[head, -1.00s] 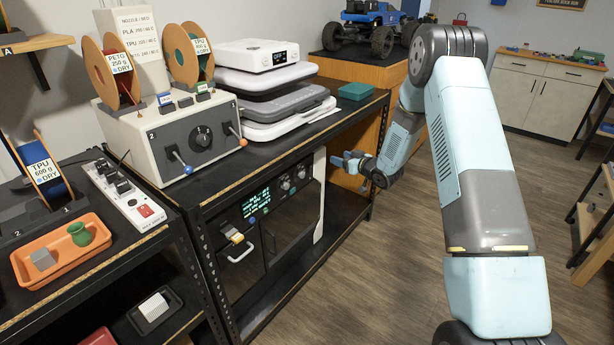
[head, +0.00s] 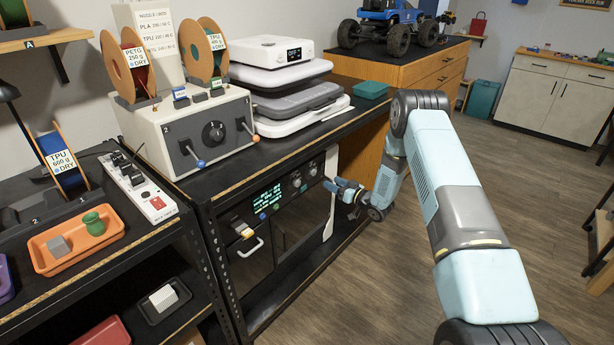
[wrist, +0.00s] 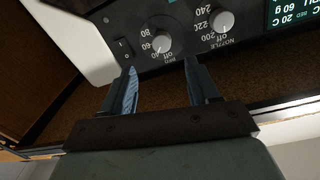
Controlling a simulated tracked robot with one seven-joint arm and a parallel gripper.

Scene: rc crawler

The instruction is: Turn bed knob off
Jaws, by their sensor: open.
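The bed knob is the right one of two grey knobs on the front panel of the machine under the bench; it shows in the head view (head: 312,168). In the wrist view, which is upside down, the bed knob (wrist: 162,42) is the left one, with 40, 60 and 80 around it. The nozzle knob (wrist: 222,20) is beside it. My gripper (head: 338,184) is in front of the panel, right of and below the bed knob. It is open and empty; its fingers (wrist: 160,66) are apart, with the bed knob beyond the gap. No contact shows.
A lit display (head: 266,198) is left of the knobs, and a rocker switch (wrist: 122,50) is beside the bed knob. The black bench (head: 290,140) overhangs the panel and carries a control box (head: 190,130) and stacked grey cases. Open floor lies to the right.

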